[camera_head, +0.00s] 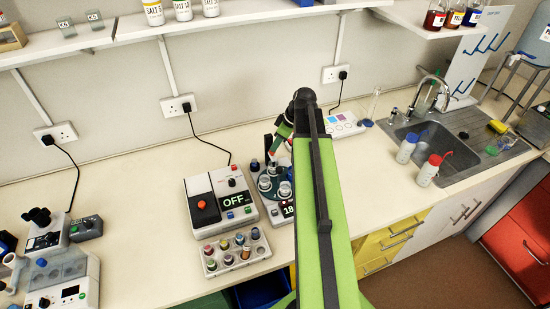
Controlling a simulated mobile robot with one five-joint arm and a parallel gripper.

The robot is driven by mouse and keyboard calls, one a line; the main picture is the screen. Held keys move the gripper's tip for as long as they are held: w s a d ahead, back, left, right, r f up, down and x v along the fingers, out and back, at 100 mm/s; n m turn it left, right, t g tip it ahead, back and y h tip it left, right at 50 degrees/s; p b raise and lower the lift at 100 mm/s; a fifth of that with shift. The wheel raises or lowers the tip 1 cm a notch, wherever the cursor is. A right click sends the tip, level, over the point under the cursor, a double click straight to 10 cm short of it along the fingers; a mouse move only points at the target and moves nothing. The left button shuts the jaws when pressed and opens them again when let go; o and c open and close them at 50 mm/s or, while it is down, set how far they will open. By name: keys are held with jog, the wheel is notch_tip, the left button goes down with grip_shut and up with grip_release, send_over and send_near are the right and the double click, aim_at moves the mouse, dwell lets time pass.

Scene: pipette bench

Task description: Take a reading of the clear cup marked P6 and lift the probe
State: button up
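No label reading P6 can be made out. A dark round holder (258,192) with several small clear cups stands at the middle of the bench, partly behind my green arm. One clear cup (265,183) shows at its left side. A small display (288,210) reading 18 sits at its front, cut off by my arm. My gripper end (284,138) is behind the holder's cups, largely hidden by my arm. Its fingers cannot be made out, nor whether it holds anything. The probe cannot be told apart from the dark parts there.
A white box (207,184) with a red button and a display reading OFF stands left of the holder. A grey rack (232,262) of capped vials is in front of it.

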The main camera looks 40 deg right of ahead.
aim_at(272, 159)
jog(key=b+x, duration=0.2)
jog(key=x, duration=0.1)
jog(key=shift+f, duration=0.2)
jog(key=shift+w, duration=0.1)
jog(key=shift+c, duration=0.2)
grip_shut()
jog(key=shift+r, duration=0.1)
dwell(0.9)
